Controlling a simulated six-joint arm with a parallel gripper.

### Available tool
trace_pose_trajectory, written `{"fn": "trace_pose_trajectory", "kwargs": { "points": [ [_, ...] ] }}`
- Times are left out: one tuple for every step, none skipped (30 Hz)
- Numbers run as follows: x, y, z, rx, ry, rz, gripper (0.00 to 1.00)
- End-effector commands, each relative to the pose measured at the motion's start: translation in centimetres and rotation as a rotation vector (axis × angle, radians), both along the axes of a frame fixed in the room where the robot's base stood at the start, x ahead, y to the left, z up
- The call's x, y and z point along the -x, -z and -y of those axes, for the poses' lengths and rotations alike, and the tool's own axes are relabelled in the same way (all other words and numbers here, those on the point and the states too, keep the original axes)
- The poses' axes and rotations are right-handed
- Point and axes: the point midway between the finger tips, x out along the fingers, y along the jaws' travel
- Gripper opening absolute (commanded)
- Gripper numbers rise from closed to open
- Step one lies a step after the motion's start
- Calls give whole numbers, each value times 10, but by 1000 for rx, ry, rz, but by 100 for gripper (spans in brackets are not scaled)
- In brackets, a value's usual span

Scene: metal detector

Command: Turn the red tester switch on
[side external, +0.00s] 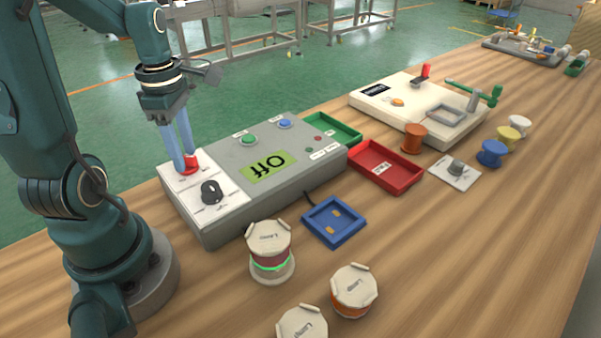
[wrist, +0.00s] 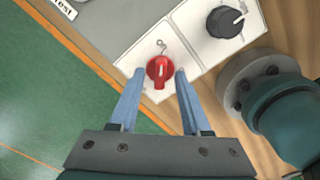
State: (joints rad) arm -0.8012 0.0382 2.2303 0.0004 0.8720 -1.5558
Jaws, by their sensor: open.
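The red tester switch (wrist: 160,71) is a round red knob on a white panel of the grey tester box. It also shows in the side view (side external: 191,163), at the panel's far left corner. My gripper (wrist: 160,73) is open, with its two blue fingers on either side of the red knob. I cannot tell whether the fingers touch it. In the side view my gripper (side external: 182,163) points down at the knob from above. The tester box (side external: 225,150) has a display (side external: 268,168) that reads "Off".
A black knob (side external: 211,192) sits on the same panel, close to the red switch. Green (side external: 249,139) and blue (side external: 285,123) buttons are on the box. A red tray (side external: 414,177), a blue tray (side external: 356,228) and several spools stand to the right and front.

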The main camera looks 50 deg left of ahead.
Motion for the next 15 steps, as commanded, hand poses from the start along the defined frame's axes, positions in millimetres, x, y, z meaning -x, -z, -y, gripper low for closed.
{"fn": "trace_pose_trajectory", "kwargs": {
  "points": [
    [0, 1, 0, 1, 1, -1, 48],
    [0, 1, 0, 0, 1, 0, 48],
    [0, 1, 0, 0, 1, 0, 48],
    [0, 1, 0, 0, 1, 0, 48],
    [0, 1, 0, 0, 1, 0, 48],
    [0, 1, 0, 0, 1, 0, 48],
    [0, 1, 0, 0, 1, 0, 48],
    [0, 1, 0, 0, 1, 0, 40],
    [0, 1, 0, 0, 1, 0, 25],
    [0, 1, 0, 0, 1, 0, 13],
    [0, 1, 0, 0, 1, 0, 2],
    [0, 1, 0, -1, 1, 1, 0],
    [0, 1, 0, -1, 1, 1, 0],
    [0, 1, 0, -1, 1, 1, 0],
    [0, 1, 0, -1, 1, 1, 0]
  ]
}}
